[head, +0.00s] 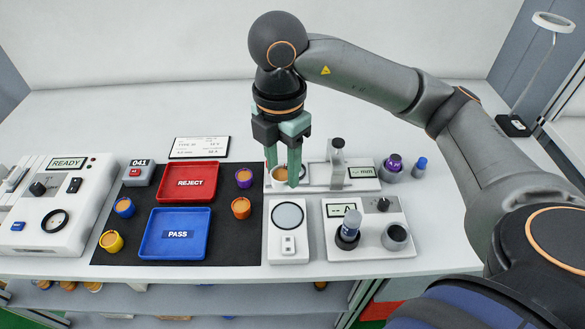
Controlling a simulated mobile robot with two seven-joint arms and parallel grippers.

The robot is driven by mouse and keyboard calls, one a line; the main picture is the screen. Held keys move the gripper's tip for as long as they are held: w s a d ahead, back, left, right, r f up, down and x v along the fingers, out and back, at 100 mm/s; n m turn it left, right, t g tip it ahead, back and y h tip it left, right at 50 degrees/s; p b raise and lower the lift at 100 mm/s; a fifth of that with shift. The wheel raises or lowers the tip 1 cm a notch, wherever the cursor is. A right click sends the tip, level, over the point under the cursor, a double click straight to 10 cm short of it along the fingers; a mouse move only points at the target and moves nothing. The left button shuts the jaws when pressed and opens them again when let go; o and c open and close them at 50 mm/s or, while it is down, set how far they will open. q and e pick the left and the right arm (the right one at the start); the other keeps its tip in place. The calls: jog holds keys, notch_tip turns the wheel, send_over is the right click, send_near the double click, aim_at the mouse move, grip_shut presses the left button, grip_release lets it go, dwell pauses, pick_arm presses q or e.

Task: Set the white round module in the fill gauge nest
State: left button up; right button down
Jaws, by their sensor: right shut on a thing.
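My right gripper (282,178) comes down from above with green fingers. It is shut on the white round module (280,176), which has an orange-brown top and is partly hidden by the fingers. The fill gauge appears to be the white device with a grey post (337,160) and a small "mm" display (361,172). The module is at the left end of this device, low over its base. I cannot tell whether it touches the base, and its nest is not clearly seen. My left gripper is not in view.
A white unit with a round grey plate (289,216) stands in front, beside a tester (367,232) holding a cylinder. Red (184,196) and blue (160,245) trays lie on a black mat (236,252) with several coloured modules. A purple-topped part (394,163) stands right. The back table is clear.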

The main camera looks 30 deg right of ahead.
jog(key=w+d+f, duration=0.2)
jog(key=w+d, duration=0.1)
jog(key=w+d+f, duration=0.5)
jog(key=w+f, duration=0.1)
jog(key=shift+w+d+f, duration=0.25)
jog(key=shift+w+d, duration=0.05)
jog(key=shift+d, duration=0.1)
jog(key=shift+w+d+f, duration=0.4)
jog(key=shift+w+f, duration=0.05)
jog(key=shift+f, duration=1.75)
jog(key=shift+f, duration=0.2)
jog(key=shift+c, duration=1.8)
grip_release()
